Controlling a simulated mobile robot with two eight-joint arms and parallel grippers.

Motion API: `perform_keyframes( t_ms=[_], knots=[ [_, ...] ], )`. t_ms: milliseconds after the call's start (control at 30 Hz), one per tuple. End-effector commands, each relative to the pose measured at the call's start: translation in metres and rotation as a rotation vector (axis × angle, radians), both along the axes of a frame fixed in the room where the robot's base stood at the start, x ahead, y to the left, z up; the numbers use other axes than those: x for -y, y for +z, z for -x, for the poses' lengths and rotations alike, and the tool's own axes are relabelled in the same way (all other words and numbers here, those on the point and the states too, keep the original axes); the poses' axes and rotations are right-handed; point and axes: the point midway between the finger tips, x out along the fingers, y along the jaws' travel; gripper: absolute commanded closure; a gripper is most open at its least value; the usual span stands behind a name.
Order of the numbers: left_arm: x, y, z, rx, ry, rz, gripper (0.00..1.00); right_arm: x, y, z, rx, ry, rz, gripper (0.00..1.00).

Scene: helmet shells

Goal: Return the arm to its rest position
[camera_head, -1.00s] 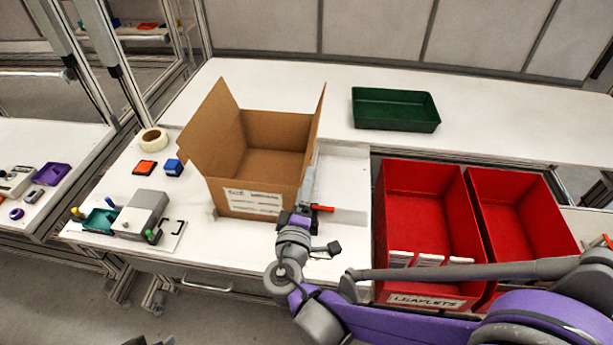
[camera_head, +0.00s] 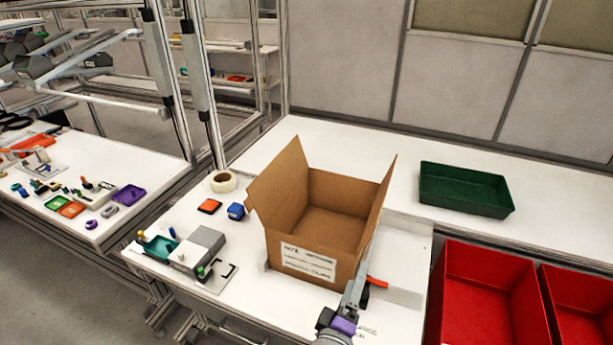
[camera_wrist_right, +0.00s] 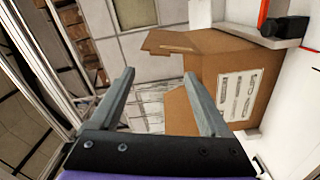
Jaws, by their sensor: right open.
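My right gripper (camera_head: 357,283) is at the near right corner of the open brown cardboard box (camera_head: 315,263). In the right wrist view its two grey fingers (camera_wrist_right: 160,82) stand wide apart with nothing between them. The box, with its white label, shows beyond and to the right of the fingers there (camera_wrist_right: 262,75). In the head view I cannot tell whether the gripper touches the box. Most of my right arm is below the head picture. My left gripper is in neither view.
A red-and-black item (camera_head: 377,282) lies right beside the gripper. Red bins (camera_head: 480,300) stand at the right, with a green tray (camera_head: 465,190) behind. A tape roll (camera_head: 223,182), a blue block (camera_head: 236,211) and a grey fixture (camera_head: 198,248) lie left of the box.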

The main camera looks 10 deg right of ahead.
Motion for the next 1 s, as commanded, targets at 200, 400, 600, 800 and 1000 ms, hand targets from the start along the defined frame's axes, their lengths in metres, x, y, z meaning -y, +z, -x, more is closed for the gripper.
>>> perform_keyframes(
  t_ms=[200, 400, 600, 800, 1000],
  knots=[
    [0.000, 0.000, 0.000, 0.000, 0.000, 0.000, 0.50, 0.021, -0.022, 0.005, -0.094, -0.052, -0.105, 0.20],
    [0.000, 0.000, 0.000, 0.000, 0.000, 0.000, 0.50, 0.053, -0.079, 0.036, -0.321, -0.166, -0.442, 0.20],
    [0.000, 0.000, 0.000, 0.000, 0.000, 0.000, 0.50, 0.043, -0.118, 0.076, -0.475, -0.231, -0.855, 0.20],
    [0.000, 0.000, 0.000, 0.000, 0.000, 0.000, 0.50, 0.014, -0.122, 0.098, -0.516, -0.235, -1.200, 0.20],
    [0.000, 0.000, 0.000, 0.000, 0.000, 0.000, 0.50, -0.002, -0.116, 0.103, -0.514, -0.222, -1.350, 0.20]
  ],
)
